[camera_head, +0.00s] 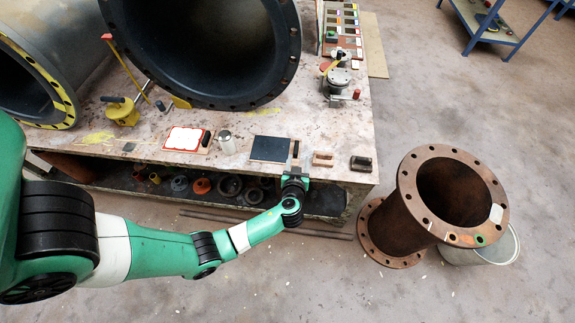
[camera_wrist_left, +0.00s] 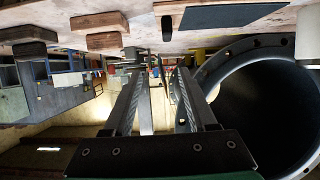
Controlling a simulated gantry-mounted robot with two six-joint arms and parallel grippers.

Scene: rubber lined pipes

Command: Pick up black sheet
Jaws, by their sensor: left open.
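The black sheet (camera_head: 268,148) is a flat dark square lying near the front edge of the workbench (camera_head: 330,135). In the left wrist view the sheet (camera_wrist_left: 232,16) shows near the top edge, right of centre. My left gripper (camera_head: 294,162) is at the bench's front edge, beside the sheet's right side in the head view. Its fingers (camera_wrist_left: 158,75) are apart with nothing between them. I cannot tell its exact height above the bench. My right gripper is not in view.
A large rubber-lined pipe (camera_head: 290,60) rises behind the sheet. A metal cylinder (camera_head: 226,143) and a red-edged white pad (camera_head: 184,139) are left of it. Wooden blocks (camera_head: 322,159) and a black-topped block (camera_head: 361,163) are right. A rusty flanged pipe (camera_head: 407,220) stands on the floor.

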